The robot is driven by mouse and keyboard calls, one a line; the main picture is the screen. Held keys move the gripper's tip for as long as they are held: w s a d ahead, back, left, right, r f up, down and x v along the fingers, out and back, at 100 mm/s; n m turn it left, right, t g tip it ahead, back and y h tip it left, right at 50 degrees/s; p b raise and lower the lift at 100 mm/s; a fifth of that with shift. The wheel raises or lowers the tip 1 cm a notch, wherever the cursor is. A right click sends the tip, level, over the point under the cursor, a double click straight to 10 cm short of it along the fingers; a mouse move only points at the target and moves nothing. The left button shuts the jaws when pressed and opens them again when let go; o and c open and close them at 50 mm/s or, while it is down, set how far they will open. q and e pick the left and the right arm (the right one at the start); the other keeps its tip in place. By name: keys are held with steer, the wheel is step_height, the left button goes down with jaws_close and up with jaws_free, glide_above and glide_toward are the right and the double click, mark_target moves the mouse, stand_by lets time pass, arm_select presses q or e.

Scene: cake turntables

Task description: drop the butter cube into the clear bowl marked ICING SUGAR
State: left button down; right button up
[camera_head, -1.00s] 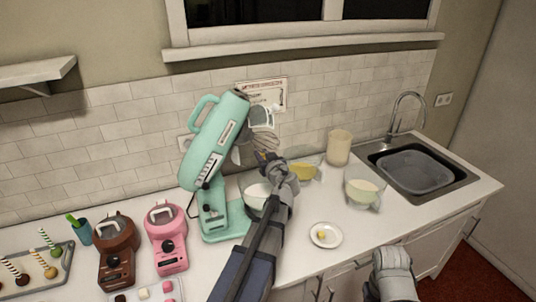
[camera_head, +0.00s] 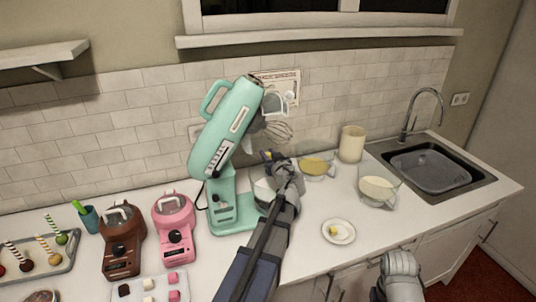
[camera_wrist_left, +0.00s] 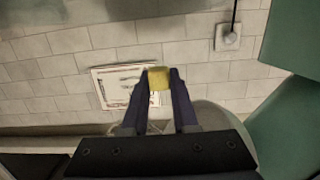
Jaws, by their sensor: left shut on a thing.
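My left gripper (camera_head: 272,157) is raised over the counter, between the mint stand mixer and the glass bowls. In the left wrist view its fingers (camera_wrist_left: 159,88) are shut on a yellow butter cube (camera_wrist_left: 158,77). A clear bowl with yellowish contents (camera_head: 317,168) stands just right of the gripper. A clear bowl with pale, creamy-white contents (camera_head: 379,188) stands farther right. A bowl at the mixer (camera_head: 263,191) is partly hidden by my left arm. I cannot read an ICING SUGAR mark on any bowl. My right arm shows at the bottom, but its gripper is out of view.
The mint mixer (camera_head: 222,140) has its head tilted up with a whisk (camera_head: 278,130). A white plate (camera_head: 338,232) holds a small yellow piece. A cream canister (camera_head: 351,144) stands behind the bowls. The sink (camera_head: 430,170) is at right; small pink and brown mixers stand left.

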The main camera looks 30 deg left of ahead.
arm_select(q)
steer(key=shift+f, duration=0.45)
steer(key=shift+s, duration=0.1)
steer(key=shift+d, duration=0.1)
steer(key=c, duration=0.6)
jaws_free()
steer(key=shift+d, duration=0.1)
steer(key=p+v, duration=0.1)
steer(key=v, duration=0.6)
steer(key=shift+s+d+r, duration=0.2)
steer(key=shift+s+d, duration=0.05)
steer(key=shift+s, duration=0.05)
